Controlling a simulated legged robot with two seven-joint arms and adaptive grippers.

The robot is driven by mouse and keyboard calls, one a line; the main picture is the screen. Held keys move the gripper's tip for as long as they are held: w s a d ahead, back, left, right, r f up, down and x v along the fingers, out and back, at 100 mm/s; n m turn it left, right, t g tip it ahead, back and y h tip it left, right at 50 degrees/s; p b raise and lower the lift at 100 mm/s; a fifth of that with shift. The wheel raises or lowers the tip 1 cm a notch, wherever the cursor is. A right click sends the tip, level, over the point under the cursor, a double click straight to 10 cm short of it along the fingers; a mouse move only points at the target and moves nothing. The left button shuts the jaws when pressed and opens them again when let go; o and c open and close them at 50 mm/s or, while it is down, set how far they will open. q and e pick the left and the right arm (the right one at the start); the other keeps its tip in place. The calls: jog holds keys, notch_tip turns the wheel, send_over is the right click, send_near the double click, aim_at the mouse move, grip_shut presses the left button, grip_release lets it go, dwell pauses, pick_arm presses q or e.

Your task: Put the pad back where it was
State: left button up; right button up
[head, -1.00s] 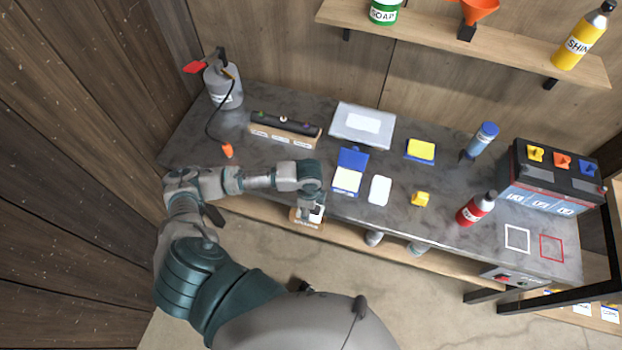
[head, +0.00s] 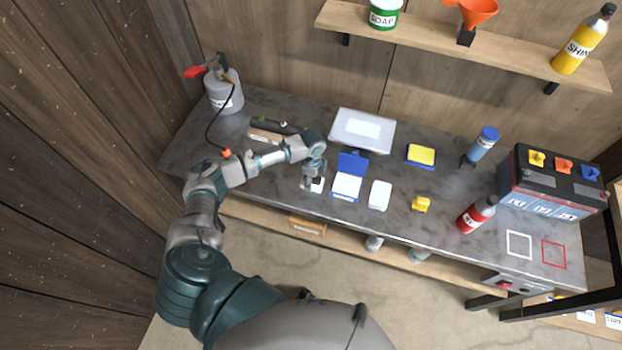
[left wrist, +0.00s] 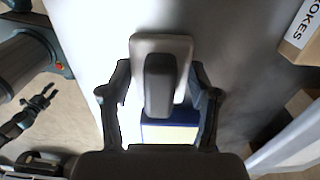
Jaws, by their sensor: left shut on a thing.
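My left gripper (head: 314,186) is over the bench, left of the open blue case (head: 347,186). It is shut on a small pale pad (head: 318,186). In the left wrist view the pad (left wrist: 145,45) shows as a light plate with a dark grey grip between the fingers (left wrist: 160,100). A blue thing with a pale yellow face shows behind it; I cannot tell whether it is the case. A white pad (head: 380,195) and a blue-and-yellow pad (head: 421,155) lie to the right. A dark claw-like form (left wrist: 35,105) at the wrist view's left may be my right gripper.
On the bench (head: 440,235) stand a clear-lidded box (head: 362,131), a yellow piece (head: 421,203), a red bottle (head: 477,214), a blue-capped bottle (head: 482,144), a battery (head: 552,182) and a grey sprayer (head: 223,92). White and red squares mark the right end.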

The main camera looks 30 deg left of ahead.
pick_arm(q)
jog(key=shift+d+f, duration=0.1)
jog(key=shift+d, duration=0.05)
jog(key=o, duration=1.2)
jog(key=shift+a, duration=0.2)
notch_tip(320, 180, up, 12)
jog(key=shift+w+r+p, duration=0.1)
jog(key=shift+p, duration=0.2)
